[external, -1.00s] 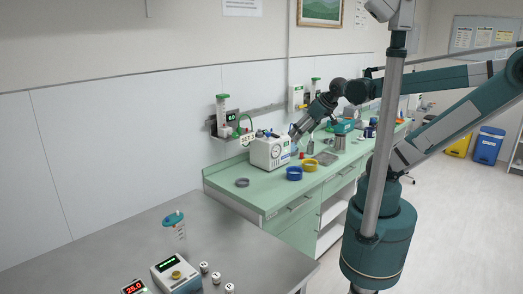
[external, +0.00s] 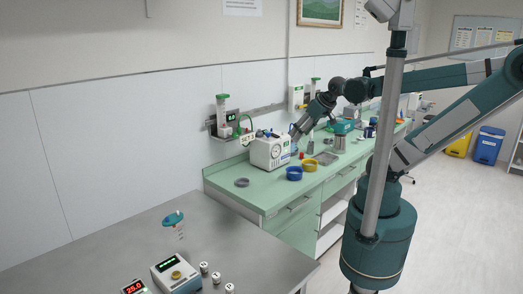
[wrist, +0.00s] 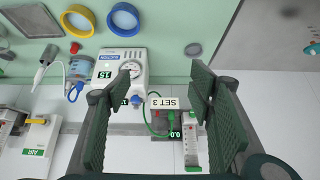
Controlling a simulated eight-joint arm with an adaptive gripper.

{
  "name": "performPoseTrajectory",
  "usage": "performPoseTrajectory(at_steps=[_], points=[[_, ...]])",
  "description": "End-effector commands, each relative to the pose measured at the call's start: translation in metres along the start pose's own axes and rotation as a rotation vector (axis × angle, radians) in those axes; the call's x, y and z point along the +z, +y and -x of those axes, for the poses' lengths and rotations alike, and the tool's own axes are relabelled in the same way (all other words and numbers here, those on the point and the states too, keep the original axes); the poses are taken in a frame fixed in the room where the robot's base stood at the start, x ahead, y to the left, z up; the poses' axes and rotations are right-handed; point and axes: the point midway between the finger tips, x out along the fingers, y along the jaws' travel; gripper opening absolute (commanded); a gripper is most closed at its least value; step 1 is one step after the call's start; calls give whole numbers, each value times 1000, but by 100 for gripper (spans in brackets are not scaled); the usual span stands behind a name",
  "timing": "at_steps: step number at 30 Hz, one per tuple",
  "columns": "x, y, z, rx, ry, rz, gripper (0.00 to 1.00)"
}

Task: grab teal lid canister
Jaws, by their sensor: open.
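A clear canister with a teal lid (external: 173,222) stands upright on the steel table at the lower left of the external view. In the wrist view, a clear canister with a blue lid (wrist: 80,68) sits beside the suction unit (wrist: 121,67); I cannot tell its lid shade for sure. My gripper (wrist: 161,80) is open, with nothing between its fingers. In the external view my gripper (external: 295,133) is over the green counter, close to the suction unit, and far from the table canister. Its fingertips are small and partly hidden there.
A blue ring-shaped bowl (external: 294,173) and a yellow one (external: 309,165) sit on the green counter (external: 262,190). A display device (external: 176,275) and small vials (external: 216,278) stand near the table's front. The steel table (external: 110,260) is mostly clear at left.

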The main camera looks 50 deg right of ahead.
Motion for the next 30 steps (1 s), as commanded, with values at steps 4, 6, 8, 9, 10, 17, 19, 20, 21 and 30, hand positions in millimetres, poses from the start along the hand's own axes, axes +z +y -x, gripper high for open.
performPoseTrajectory(at_steps=[4,6,8,9,10,17,19,20,21,30], points=[[-12,-8,-2,-9,-16,-33,53],[-18,-14,-4,-14,-28,-55,53],[-25,-20,-6,-19,-40,-77,53],[-30,-24,-7,-22,-48,-94,53],[-33,-28,-8,-24,-54,-105,53],[-59,-55,-19,-34,-107,-204,53],[-67,-65,-23,-35,-123,-233,53],[-70,-68,-24,-34,-130,-246,53],[-74,-74,-27,-34,-139,-263,53],[-102,-118,-48,-24,-207,-386,53]])
